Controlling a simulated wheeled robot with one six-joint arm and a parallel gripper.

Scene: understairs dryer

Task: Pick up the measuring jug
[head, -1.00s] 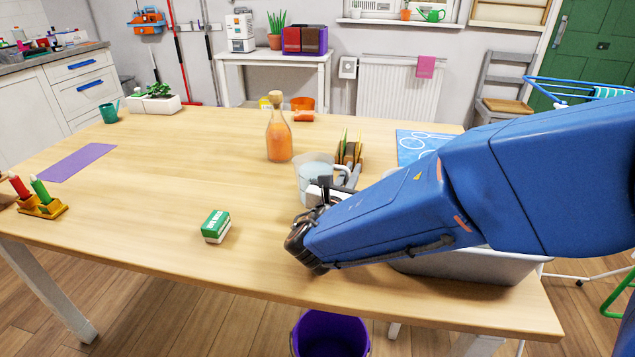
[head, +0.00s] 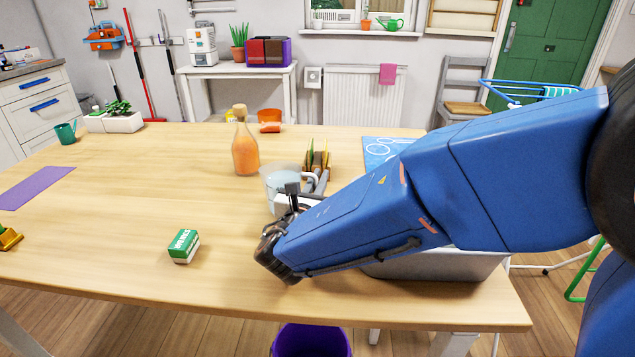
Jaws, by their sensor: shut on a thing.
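The measuring jug (head: 279,180) is a clear, see-through vessel with pale, watery-looking contents. It is upright over the middle of the wooden table (head: 120,230), in front of the orange bottle. My gripper (head: 292,198) is at the near side of the jug, shut on it. The dark gripper body and my blue arm come in from the right and hide the jug's lower part. I cannot tell whether its base touches the table.
An orange corked bottle (head: 245,148) stands close behind the jug. A holder with upright slips (head: 318,163) is just right of it. A green and white box (head: 184,246) lies front left. A grey basin (head: 440,266) sits under my arm.

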